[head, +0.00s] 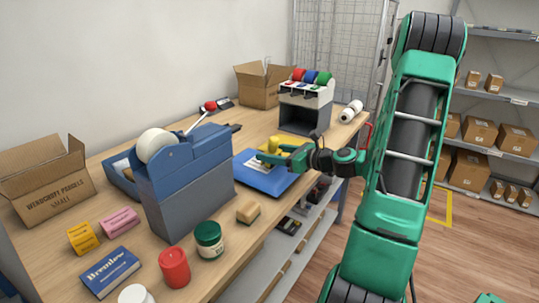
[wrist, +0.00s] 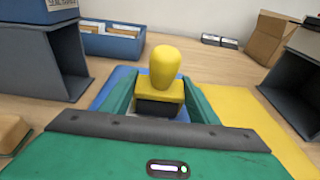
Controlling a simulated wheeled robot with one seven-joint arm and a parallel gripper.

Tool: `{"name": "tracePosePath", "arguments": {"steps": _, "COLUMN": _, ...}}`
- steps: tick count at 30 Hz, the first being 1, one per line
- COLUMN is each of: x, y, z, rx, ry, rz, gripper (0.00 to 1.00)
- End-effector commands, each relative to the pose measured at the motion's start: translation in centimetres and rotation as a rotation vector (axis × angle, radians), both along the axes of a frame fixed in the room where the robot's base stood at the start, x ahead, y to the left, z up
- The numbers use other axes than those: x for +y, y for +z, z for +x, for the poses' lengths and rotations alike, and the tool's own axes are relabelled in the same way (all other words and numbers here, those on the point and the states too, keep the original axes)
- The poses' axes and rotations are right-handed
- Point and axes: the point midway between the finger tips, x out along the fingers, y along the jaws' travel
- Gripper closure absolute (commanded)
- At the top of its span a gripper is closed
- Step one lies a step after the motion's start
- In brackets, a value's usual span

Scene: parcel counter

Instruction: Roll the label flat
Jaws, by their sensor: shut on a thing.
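My gripper (head: 277,156) is over the blue board (head: 268,181) on the wooden counter. Its green fingers (wrist: 158,97) are shut on a yellow roller tool (wrist: 165,68) with a rounded knob on top and a dark part below. The yellow tool also shows in the head view (head: 271,144), partly hidden by the fingers. A flat yellow sheet (wrist: 258,117) lies right of the gripper in the wrist view. I cannot make out the label, nor whether the roller touches the surface beneath it.
A blue and grey tape dispenser (head: 186,170) stands left of the board. A sponge (head: 248,211), a green jar (head: 209,240) and a red candle-like jar (head: 174,267) stand near the front edge. A dispenser with coloured rolls (head: 306,100) and an open carton (head: 262,86) stand behind.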

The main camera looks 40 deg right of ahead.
Motion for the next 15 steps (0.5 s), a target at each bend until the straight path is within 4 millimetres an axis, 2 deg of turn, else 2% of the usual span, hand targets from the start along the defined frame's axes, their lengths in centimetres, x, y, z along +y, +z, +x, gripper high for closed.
{"name": "tracePosePath", "arguments": {"steps": 7, "x": 0.3, "y": 0.4, "z": 0.0, "rx": -0.004, "ry": 0.000, "rz": 0.000, "gripper": 0.71}}
{"name": "tracePosePath", "arguments": {"steps": 15, "x": 1.5, "y": 0.5, "z": -0.5, "rx": -0.005, "ry": 0.001, "rz": 0.001, "gripper": 0.71}}
